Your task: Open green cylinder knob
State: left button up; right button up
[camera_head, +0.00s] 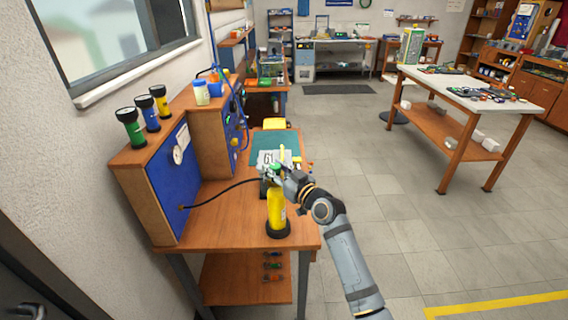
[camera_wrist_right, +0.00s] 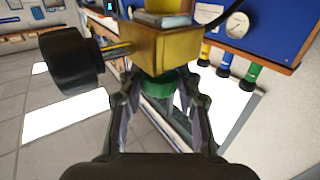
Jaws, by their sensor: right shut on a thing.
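The green knob (camera_wrist_right: 158,84) sits on a brass-coloured block (camera_wrist_right: 155,45) in the right wrist view. My right gripper (camera_wrist_right: 160,105) has its two fingers on either side of the knob and is shut on it. In the head view, my right gripper (camera_head: 275,174) is at the top of a yellow cylinder (camera_head: 277,205) with a black base, upright on the workbench. There the gripper hides most of the knob and fitting. My left gripper is not in view.
A black round knob (camera_wrist_right: 72,60) sticks out beside the brass block. A black hose (camera_head: 215,192) runs to the blue panel (camera_head: 170,180) at the left.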

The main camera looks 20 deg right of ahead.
jog(key=o, duration=1.2)
jog(key=shift+d+r+v, duration=0.1)
jog(key=shift+v, duration=3.05)
jog(key=shift+d+r+v, duration=0.1)
jog(key=shift+r+v, duration=0.05)
jog(key=shift+v, duration=3)
jog(key=shift+w, duration=0.1)
